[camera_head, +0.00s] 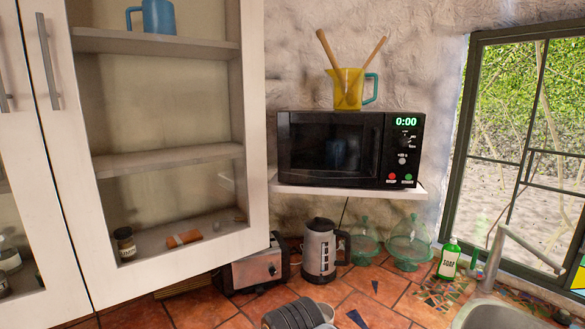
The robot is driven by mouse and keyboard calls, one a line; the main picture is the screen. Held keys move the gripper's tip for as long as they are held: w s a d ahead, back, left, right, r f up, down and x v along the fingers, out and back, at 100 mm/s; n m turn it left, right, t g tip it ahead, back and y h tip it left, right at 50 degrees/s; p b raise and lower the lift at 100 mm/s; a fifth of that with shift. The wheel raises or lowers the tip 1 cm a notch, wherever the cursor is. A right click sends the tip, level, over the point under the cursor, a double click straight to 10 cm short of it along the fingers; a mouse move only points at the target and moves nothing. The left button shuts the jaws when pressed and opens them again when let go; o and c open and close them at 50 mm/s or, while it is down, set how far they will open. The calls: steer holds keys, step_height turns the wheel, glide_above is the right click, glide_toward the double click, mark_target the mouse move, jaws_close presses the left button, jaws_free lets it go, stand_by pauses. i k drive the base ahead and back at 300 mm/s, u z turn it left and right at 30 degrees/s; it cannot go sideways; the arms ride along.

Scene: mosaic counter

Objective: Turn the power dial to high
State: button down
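The black microwave (330,150) stands on a white wall shelf with its door shut. The marks are too small to read, so I cannot tell which is the power dial or where either points. A red button (391,177) and a green button (407,177) sit at the bottom. I see no gripper that I can make out.
The open cabinet (168,150) is at left. A toaster (258,270), kettle (319,249), glass domes and soap bottle (449,260) stand below. Space before the panel looks clear.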

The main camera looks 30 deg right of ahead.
mark_target(404, 141)
steer(key=z, duration=1.6)
